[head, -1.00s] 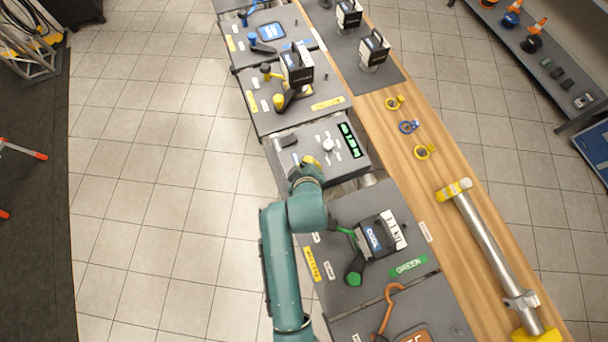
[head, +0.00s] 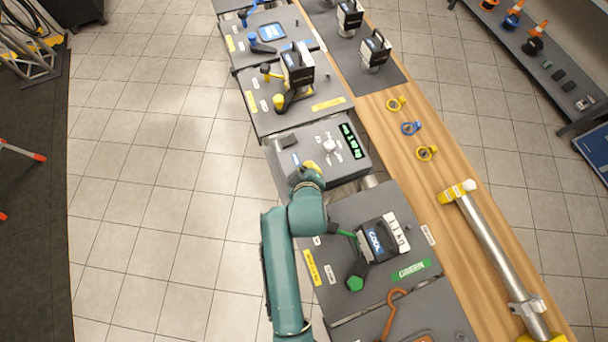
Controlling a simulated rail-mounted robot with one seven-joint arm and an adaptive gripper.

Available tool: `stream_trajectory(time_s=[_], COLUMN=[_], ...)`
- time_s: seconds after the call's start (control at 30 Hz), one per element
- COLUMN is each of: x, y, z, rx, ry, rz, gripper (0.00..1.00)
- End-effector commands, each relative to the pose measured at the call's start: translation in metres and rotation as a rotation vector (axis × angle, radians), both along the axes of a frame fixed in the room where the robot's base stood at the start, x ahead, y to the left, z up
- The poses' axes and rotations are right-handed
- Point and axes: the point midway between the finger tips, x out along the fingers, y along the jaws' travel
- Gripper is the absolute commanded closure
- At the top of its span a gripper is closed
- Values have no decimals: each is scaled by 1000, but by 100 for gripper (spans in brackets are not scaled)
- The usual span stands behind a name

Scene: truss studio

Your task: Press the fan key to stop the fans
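A dark grey console (head: 352,172) stands in the middle of the row of stations. It carries a lit green display (head: 351,141), a white part with small pale pieces around it (head: 330,146), and a dark raised block (head: 288,142) at its left edge. I cannot read any label naming a fan key, and I cannot pick out which part is the key. My gripper (head: 311,166), with yellow at its tip, is at the console's near left edge. My wrist hides its fingers, so contact and opening cannot be told.
A dark station with a green handle and a boxy block (head: 380,238) lies nearer, right of my arm. A yellow-labelled station (head: 315,118) lies beyond the console. A wooden bench (head: 440,205) with rings and a metal tube runs along the right.

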Motion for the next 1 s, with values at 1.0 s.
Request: stream_trajectory(time_s=[1.0], x=[0], y=[0], z=[-10], rx=[0], ry=[1], rz=[0], gripper=[100])
